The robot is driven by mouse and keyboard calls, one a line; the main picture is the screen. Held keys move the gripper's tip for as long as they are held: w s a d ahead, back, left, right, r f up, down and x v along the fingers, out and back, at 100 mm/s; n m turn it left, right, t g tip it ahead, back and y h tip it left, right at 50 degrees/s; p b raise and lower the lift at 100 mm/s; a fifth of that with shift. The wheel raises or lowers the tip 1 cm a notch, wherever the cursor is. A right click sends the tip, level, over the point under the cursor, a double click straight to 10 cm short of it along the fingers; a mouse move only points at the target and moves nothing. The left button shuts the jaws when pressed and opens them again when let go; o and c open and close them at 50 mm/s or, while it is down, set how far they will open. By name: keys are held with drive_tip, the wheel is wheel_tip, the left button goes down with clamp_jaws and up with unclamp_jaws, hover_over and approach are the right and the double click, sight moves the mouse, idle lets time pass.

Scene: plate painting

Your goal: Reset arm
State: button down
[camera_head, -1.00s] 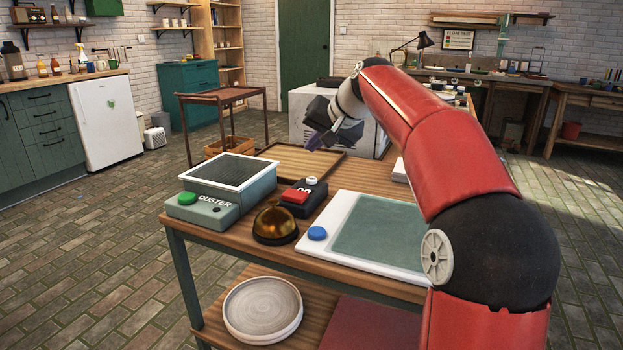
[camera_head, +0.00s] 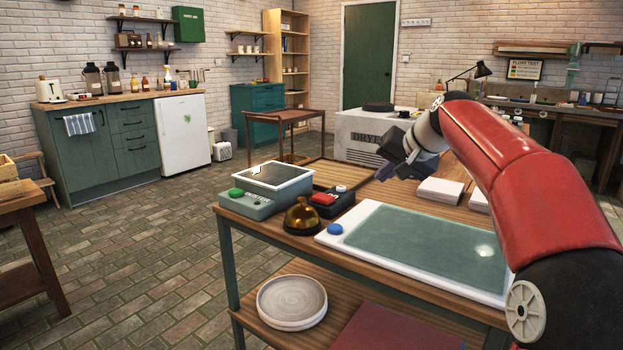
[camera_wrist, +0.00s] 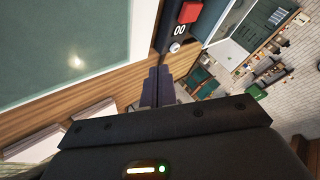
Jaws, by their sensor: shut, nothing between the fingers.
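My gripper (camera_head: 388,172) hangs above the back part of the wooden worktable (camera_head: 380,282), at the end of my red arm. Its fingers (camera_wrist: 157,88) are together in the wrist view, with nothing between them. The fingertips point down and to the left in the head view, above the bare wood and tray area, apart from the objects there.
The table holds a duster box (camera_head: 281,180), a box with a red button (camera_head: 324,199), a brass bell (camera_head: 303,217), a white-framed green panel (camera_head: 420,250) and white stacks (camera_head: 440,190). A round plate (camera_head: 292,301) lies on the lower shelf. The dryer (camera_head: 360,135) stands behind. Floor at left is open.

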drive_tip(key=shift+n+g+h, duration=0.4)
drive_tip(key=shift+g+h, duration=0.1)
drive_tip(key=shift+h, duration=0.4)
drive_tip(key=s+a+f, duration=0.1)
drive_tip(key=s, duration=0.2)
drive_tip(key=s+a+f, duration=0.1)
drive_tip(key=s, duration=0.2)
drive_tip(key=s+a+f, duration=0.1)
drive_tip(key=s, duration=0.2)
drive_tip(key=shift+a, duration=0.1)
drive_tip(key=s+d+f+h, duration=0.1)
drive_tip(key=s+f, duration=0.4)
drive_tip(key=s, duration=0.4)
drive_tip(key=s+f+n+g+h, duration=0.1)
drive_tip(key=s+f, duration=0.5)
drive_tip(key=s, duration=0.3)
drive_tip(key=s+d+f+n, duration=0.1)
drive_tip(key=s+f, duration=0.5)
drive_tip(key=s, duration=0.3)
drive_tip(key=shift+s+d+f+h, duration=0.25)
drive_tip(key=shift+s+d+h, duration=0.1)
drive_tip(key=shift+s+h, duration=0.05)
